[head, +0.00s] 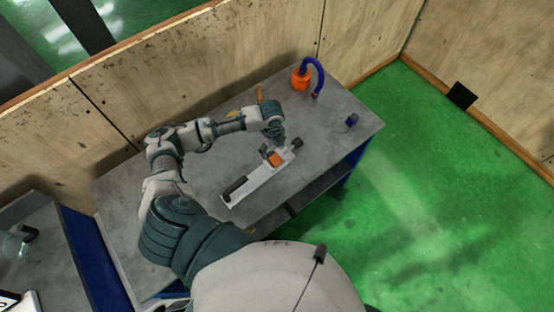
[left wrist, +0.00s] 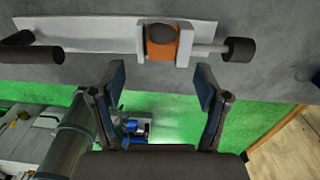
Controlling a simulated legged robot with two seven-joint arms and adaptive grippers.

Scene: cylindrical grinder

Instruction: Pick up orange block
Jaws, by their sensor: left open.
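The orange block (head: 274,159) sits on a white fixture (head: 250,184) on the grey table. In the left wrist view the orange block (left wrist: 162,46) is at the top centre, held in a white bracket of the fixture (left wrist: 85,37), with a dark round part on its face. My left gripper (left wrist: 157,80) is open and empty, with its two fingers apart below the block in that view and not touching it. In the head view my left gripper (head: 277,140) is just beyond the block. My right gripper is not in view.
An orange base with a blue hose (head: 301,78) stands at the table's back right. A small dark blue item (head: 351,120) lies near the right edge. Wooden walls (head: 200,60) stand behind the grey table (head: 330,112). The green floor (head: 420,190) to the right is open.

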